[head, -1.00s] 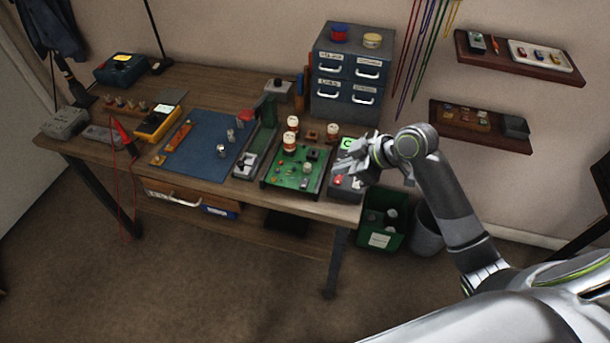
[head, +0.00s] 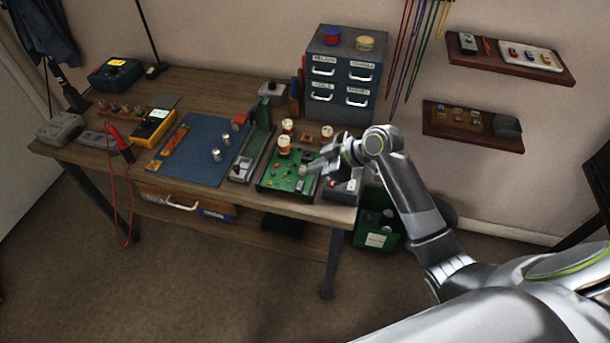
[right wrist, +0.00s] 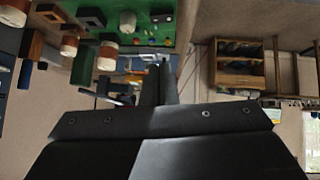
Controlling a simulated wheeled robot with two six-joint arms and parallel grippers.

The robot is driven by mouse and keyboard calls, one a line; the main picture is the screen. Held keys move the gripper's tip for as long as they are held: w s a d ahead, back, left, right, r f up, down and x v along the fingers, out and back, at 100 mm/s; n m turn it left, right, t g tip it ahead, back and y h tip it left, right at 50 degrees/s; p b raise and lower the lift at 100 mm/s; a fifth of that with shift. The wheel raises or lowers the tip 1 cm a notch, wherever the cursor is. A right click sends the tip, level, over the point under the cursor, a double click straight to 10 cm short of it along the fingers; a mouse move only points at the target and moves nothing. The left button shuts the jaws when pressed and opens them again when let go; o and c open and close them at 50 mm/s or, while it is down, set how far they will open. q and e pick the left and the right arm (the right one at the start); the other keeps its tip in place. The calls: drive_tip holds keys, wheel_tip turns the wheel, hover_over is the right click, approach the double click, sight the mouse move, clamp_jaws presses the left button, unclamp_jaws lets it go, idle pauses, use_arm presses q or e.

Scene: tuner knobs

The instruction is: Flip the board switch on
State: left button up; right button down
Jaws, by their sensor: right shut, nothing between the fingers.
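My left gripper is not in view.
A grey box with a red button (head: 350,185) stands just right of the board. A grey fixture with a green upright (head: 243,166) stands to its left, beside a blue mat (head: 195,165). A blue drawer cabinet (head: 343,72) stands behind.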

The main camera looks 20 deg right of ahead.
sight(300, 186)
drive_tip(key=x, duration=0.4)
drive_tip(key=shift+w+a+f+p, duration=0.15)
drive_tip(key=shift+w+f+p, duration=0.1)
drive_tip(key=shift+p, duration=0.1)
wheel_tip(300, 186, down, 2)
drive_tip(key=shift+w+f, duration=0.1)
drive_tip(key=shift+w, duration=0.05)
drive_tip(key=shift+d+f+p, duration=0.3)
drive_tip(key=shift+f, duration=0.45)
